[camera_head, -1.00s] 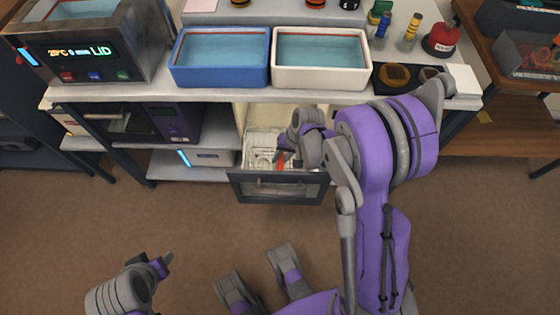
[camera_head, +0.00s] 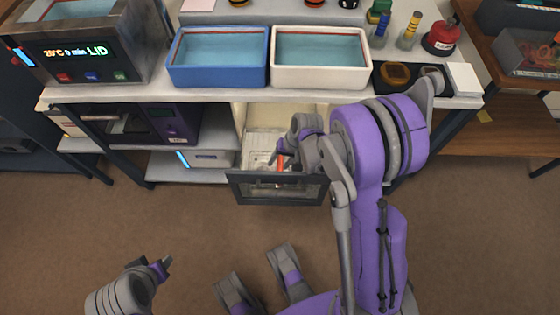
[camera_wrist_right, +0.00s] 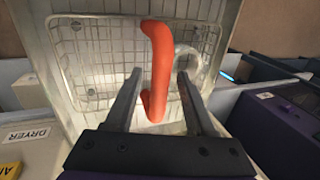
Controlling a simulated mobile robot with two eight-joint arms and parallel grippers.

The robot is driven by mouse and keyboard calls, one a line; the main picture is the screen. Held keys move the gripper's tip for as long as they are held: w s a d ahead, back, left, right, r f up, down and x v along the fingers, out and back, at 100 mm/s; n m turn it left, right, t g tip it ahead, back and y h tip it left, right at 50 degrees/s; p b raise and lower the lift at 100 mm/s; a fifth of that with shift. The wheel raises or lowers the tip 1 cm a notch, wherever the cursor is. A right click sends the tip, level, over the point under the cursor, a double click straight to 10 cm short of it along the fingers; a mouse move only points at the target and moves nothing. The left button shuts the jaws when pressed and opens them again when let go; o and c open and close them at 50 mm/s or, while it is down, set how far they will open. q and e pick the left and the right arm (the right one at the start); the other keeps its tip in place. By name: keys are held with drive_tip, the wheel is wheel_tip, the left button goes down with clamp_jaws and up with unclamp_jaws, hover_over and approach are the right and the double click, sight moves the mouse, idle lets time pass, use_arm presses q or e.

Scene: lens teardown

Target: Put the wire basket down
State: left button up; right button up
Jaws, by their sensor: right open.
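The wire basket (camera_wrist_right: 95,62) lies inside the open drawer, with its mesh floor and a ring-like round part in it showing in the right wrist view. Its orange-red handle (camera_wrist_right: 159,60) passes between the two fingers of my right gripper (camera_wrist_right: 157,85). The fingers stand apart on either side of the handle, with a gap visible. In the head view my right gripper (camera_head: 279,157) reaches down into the drawer (camera_head: 275,188), and the handle (camera_head: 281,160) shows as a small orange patch. My left gripper (camera_head: 163,266) is at the lower left, away from the drawer; its jaw opening is unclear.
Above the drawer, the bench holds a blue tub (camera_head: 218,78) and a white tub (camera_head: 320,80) of liquid. A heated bath with a lit display (camera_head: 84,51) stands at the left. A purple-fronted device (camera_head: 172,123) sits on the shelf left of the drawer. The floor in front is clear.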

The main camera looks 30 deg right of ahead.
drive_tip(key=shift+r, duration=0.35)
drive_tip(key=p+v, duration=0.3)
drive_tip(key=v, duration=0.8)
drive_tip(key=shift+r, duration=0.25)
drive_tip(key=shift+s+d+r, duration=0.1)
drive_tip(key=shift+d, duration=0.05)
